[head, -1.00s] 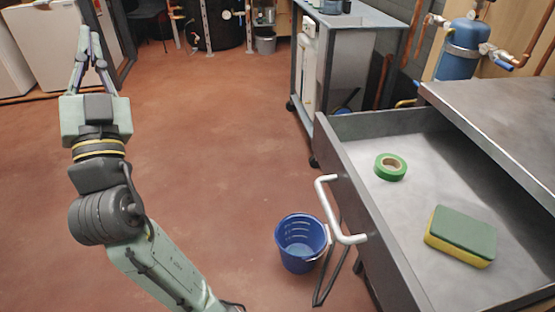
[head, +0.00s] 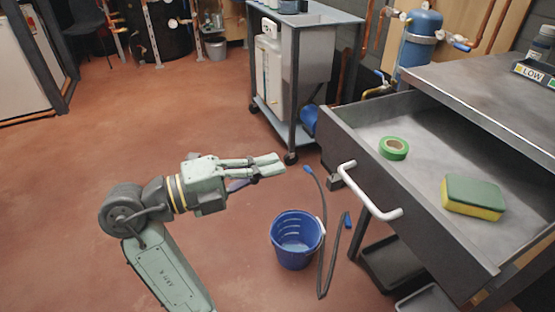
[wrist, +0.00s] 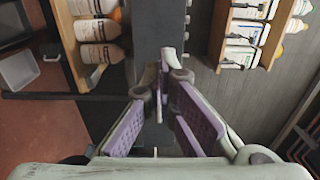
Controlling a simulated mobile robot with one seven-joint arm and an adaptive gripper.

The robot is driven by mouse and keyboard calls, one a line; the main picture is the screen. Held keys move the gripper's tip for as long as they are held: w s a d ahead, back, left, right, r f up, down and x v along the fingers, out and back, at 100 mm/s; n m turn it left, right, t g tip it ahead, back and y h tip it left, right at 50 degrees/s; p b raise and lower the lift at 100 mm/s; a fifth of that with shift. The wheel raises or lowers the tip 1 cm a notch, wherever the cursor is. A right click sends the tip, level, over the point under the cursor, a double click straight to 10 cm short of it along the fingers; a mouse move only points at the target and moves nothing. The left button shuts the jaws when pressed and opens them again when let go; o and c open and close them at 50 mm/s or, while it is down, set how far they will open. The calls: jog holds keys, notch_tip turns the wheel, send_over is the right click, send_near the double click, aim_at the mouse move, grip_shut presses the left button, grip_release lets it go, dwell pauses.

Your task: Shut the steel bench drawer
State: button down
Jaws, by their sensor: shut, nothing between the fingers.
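The steel bench drawer (head: 430,140) stands pulled open on the right in the head view, its dark front facing left and toward me. Its white bar handle (head: 368,195) is on the front. A green tape roll (head: 394,148) and a green and yellow sponge (head: 473,197) lie in the drawer. My gripper (head: 280,163) is shut and empty, left of the drawer front and apart from it, pointing right. The wrist view shows its purple-padded fingers (wrist: 163,88) together with nothing between them. The drawer cannot be made out in the wrist view.
A blue bucket (head: 297,240) stands on the floor below my gripper, beside a dark hose (head: 325,245). A wheeled cart (head: 292,80) stands behind. The bench top (head: 490,85) overhangs the drawer. The red floor at left is clear. The wrist view shows shelved bottles (wrist: 100,30).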

aim_at(340, 149)
jog(key=p+x, duration=0.2)
jog(key=x, duration=1)
jog(key=shift+w+d+f+b, duration=0.1)
jog(key=shift+d+b, duration=0.1)
jog(key=shift+d, duration=0.1)
jog(key=shift+w+d+f+b, duration=0.1)
jog(key=shift+w+d+b, duration=0.05)
jog(key=shift+d, duration=0.15)
jog(key=b+x, duration=0.8)
jog(key=x, duration=1.7)
jog(key=shift+d+b, duration=0.1)
jog(key=shift+b, duration=0.2)
jog(key=shift+w+d+r, duration=0.1)
jog(key=shift+w+d, duration=0.1)
jog(key=shift+d, duration=0.2)
